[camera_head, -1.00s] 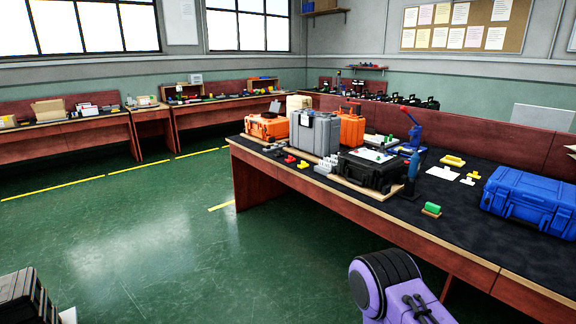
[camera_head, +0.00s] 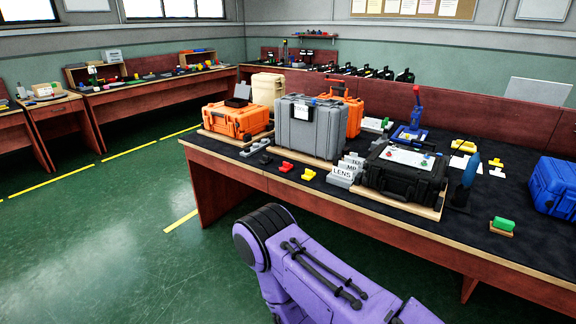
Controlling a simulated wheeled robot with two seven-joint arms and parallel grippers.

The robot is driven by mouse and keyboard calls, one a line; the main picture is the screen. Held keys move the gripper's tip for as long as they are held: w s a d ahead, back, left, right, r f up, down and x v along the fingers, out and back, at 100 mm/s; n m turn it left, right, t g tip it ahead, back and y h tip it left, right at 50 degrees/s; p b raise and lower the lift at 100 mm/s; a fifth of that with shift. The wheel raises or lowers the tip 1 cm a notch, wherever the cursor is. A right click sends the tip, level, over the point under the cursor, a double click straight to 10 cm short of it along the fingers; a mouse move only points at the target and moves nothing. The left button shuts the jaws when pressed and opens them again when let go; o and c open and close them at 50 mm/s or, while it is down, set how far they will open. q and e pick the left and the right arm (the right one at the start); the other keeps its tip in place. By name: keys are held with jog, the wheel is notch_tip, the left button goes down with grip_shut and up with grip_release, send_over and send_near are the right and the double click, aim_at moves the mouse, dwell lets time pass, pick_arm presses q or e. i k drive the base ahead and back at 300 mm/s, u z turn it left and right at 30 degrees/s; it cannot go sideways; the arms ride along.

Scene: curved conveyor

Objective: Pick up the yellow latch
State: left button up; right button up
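A small yellow piece (camera_head: 308,174), which looks like a latch, lies on the dark table top near the front edge. It is just right of a similar red piece (camera_head: 285,167) and left of the grey blocks with lettering (camera_head: 346,170). Other yellow parts (camera_head: 464,146) lie farther back on the right, by a white sheet; which one is the yellow latch I cannot tell for sure. A purple arm link of mine shows at the bottom, but neither gripper is in view.
The worktable (camera_head: 225,158) also bears an orange case (camera_head: 236,121), a grey case (camera_head: 309,127), a black case (camera_head: 402,174), a blue case (camera_head: 555,186), a blue press (camera_head: 414,115) and a green block (camera_head: 503,223). The green floor (camera_head: 110,230) at left is clear.

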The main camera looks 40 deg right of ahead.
aim_at(308, 175)
jog(key=z, duration=0.3)
jog(key=i, duration=1.05)
jog(key=z, duration=1.35)
jog(key=i, duration=0.95)
jog(key=z, duration=0.85)
